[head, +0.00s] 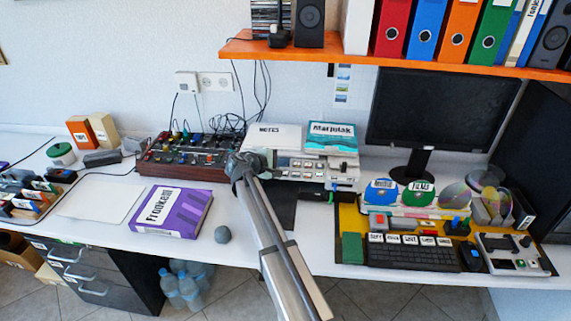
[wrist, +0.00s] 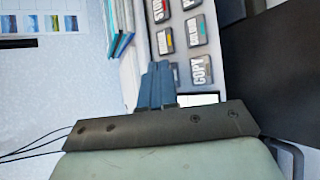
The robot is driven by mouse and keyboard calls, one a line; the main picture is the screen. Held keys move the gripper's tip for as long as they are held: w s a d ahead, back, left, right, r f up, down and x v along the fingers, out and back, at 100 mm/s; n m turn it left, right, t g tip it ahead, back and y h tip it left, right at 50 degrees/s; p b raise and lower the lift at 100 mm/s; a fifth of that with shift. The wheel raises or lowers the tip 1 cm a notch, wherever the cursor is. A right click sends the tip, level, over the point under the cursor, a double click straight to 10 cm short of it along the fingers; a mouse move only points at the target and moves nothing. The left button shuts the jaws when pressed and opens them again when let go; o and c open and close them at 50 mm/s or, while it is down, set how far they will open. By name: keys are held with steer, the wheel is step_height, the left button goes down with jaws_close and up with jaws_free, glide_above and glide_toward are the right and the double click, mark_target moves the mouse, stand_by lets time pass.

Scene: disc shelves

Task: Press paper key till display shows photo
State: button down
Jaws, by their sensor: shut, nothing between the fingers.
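The grey-white printer (head: 318,170) stands against the wall in the head view, with small keys on its front panel. In the wrist view the panel (wrist: 222,74) shows grey keys, including a COPY key (wrist: 200,70) and a COLOR key (wrist: 195,31). I cannot clearly read which key is the paper key; others are cut off at the top edge. A pale patch (wrist: 200,98), perhaps the display, is mostly hidden behind my gripper and shows no readable word. My gripper (wrist: 157,66) is shut and empty, its blue fingers beside the keys; contact cannot be told. In the head view my gripper (head: 266,156) is left of the panel.
Books (head: 332,137) lie on the printer. A mixer (head: 190,155) stands left of it. A monitor (head: 438,108) and keyboard (head: 408,255) are at right. An orange shelf (head: 400,57) hangs above.

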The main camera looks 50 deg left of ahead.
steer(key=shift+r, duration=0.1)
steer(key=shift+s+d+r, duration=0.3)
steer(key=shift+r, duration=0.3)
steer(key=r, duration=0.1)
steer(key=s+d+r, duration=0.1)
steer(key=r, duration=0.2)
steer(key=shift+s+d+r, duration=0.2)
steer(key=shift+s+d, duration=0.1)
steer(key=shift+s, duration=0.05)
stand_by(1.0)
